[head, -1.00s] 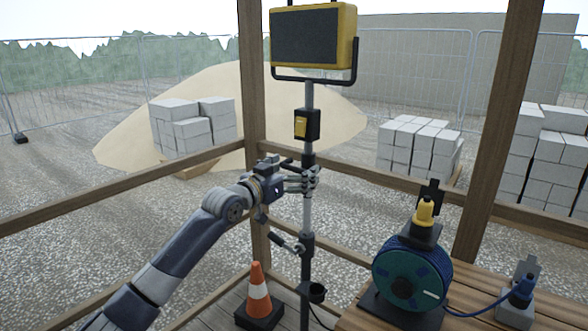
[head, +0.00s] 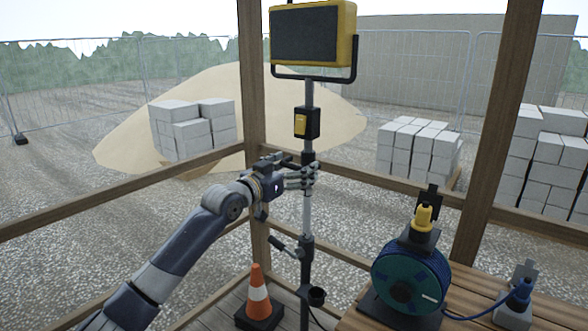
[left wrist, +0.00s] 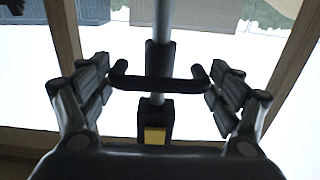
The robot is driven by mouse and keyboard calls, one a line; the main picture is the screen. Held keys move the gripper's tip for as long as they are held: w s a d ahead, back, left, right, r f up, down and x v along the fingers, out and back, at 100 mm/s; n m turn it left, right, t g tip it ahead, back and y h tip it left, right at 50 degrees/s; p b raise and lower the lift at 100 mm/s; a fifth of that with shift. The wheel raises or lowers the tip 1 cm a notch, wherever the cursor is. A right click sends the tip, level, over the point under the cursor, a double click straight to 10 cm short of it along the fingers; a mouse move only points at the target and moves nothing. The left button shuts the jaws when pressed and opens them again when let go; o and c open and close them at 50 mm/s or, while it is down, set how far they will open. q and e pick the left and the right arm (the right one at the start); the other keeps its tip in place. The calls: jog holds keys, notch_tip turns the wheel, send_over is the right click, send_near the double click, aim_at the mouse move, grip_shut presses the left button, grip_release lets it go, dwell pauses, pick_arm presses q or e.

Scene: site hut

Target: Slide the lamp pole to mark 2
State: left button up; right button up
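The lamp pole (head: 306,213) stands upright, with a yellow-framed lamp (head: 312,35) at its top and a black box with a yellow switch (head: 306,123) below it. My left gripper (head: 303,177) is at the pole's upper part, below the switch box. A black clamp with a side lever (head: 306,250) sits lower on the pole. No number marks are readable. My right gripper is out of view.
An orange-and-white cone (head: 259,291) stands left of the pole's foot. Wooden posts and rails (head: 252,75) stand close behind the pole.

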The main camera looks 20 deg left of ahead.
pick_arm(q)
jog(key=shift+o, duration=0.7)
jog(key=shift+a+f, duration=0.1)
jog(key=shift+s+f, duration=0.25)
jog(key=v, duration=1.1)
jog(key=shift+s+r, duration=0.25)
jog(key=shift+r, duration=0.15)
jog(key=shift+w, duration=0.1)
